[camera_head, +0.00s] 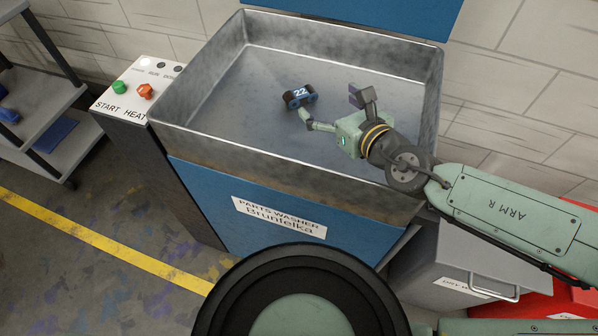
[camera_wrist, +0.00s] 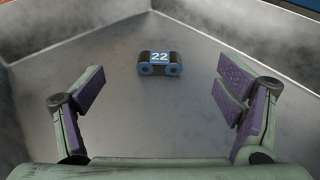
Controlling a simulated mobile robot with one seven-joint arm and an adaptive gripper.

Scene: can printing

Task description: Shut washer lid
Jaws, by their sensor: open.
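The parts washer (camera_head: 252,185) is a blue cabinet with an open grey metal basin on top. A blue panel (camera_head: 385,10), seemingly its raised lid, stands behind the basin's back rim, and most of it is cut off by the picture's top edge. A small blue and black part marked 22 (camera_head: 299,96) lies on the basin floor; it also shows in the wrist view (camera_wrist: 159,68). My gripper (camera_head: 333,106) is over the basin, to the right of the part. Its fingers (camera_wrist: 160,92) are spread wide with nothing between them. It is apart from the lid.
A control box (camera_head: 137,92) with a green START and an orange HEAT button adjoins the basin's left side. A shelf cart (camera_head: 45,110) stands further left. A grey bin (camera_head: 455,265) and a red object (camera_head: 540,306) are at lower right. Floor is clear at front left.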

